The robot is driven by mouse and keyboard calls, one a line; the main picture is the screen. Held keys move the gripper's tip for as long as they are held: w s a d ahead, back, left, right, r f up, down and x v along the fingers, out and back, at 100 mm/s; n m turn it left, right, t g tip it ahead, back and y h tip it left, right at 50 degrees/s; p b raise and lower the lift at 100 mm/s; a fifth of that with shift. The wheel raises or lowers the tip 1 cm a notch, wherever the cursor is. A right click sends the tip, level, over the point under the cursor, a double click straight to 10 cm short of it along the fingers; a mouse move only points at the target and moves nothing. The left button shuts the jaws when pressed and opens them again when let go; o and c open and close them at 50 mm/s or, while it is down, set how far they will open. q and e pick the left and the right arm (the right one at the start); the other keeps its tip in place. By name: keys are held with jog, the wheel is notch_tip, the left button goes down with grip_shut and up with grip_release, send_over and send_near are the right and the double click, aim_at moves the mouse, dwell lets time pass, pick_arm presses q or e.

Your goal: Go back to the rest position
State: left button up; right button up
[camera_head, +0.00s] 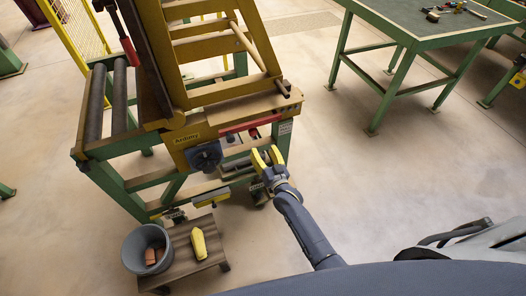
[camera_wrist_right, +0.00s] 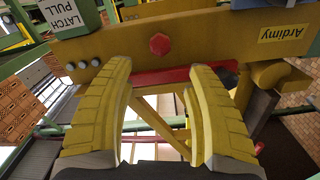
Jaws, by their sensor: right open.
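My right gripper (camera_head: 267,158) is in the middle of the head view, in front of the yellow and green palletizer machine (camera_head: 200,128). Its two yellow fingers are apart, and they also show in the right wrist view (camera_wrist_right: 163,85). Nothing is between the fingertips. A red bar (camera_wrist_right: 180,74) on the machine lies just beyond them in the wrist view; I cannot tell whether they touch it. My left gripper is not in either view.
A low wooden stand (camera_head: 182,262) holds a grey bucket (camera_head: 133,250) with orange-brown pieces in it and a yellow object (camera_head: 199,243). A green workbench (camera_head: 430,22) with tools stands at the upper right. The floor between the machine and the workbench is clear.

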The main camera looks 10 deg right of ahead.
jog(key=s+d+f+n+g, duration=0.1)
jog(key=s+f+g, duration=0.2)
jog(key=s+f, duration=0.6)
jog(key=s+d+f+n+g+h, duration=0.1)
jog(key=s+f+n+g, duration=0.3)
jog(key=f, duration=0.9)
jog(key=s+d+f+m+g, duration=0.1)
jog(key=s+d+f+g, duration=0.1)
jog(key=s+f, duration=0.7)
jog(key=s+d+f+g, duration=0.2)
jog(key=s+f, duration=0.3)
jog(key=s, duration=0.7)
jog(key=s+d+f+g+h, duration=0.1)
jog(key=s+f, duration=0.4)
jog(key=s, duration=0.7)
jog(key=s+d+f+n+g, duration=0.1)
jog(key=s+d+f+g, duration=0.2)
jog(key=s, duration=1)
jog(key=shift+d+f+g+h, duration=0.35)
jog(key=shift+f+g, duration=0.35)
jog(key=shift+f, duration=0.25)
jog(key=shift+s, duration=0.1)
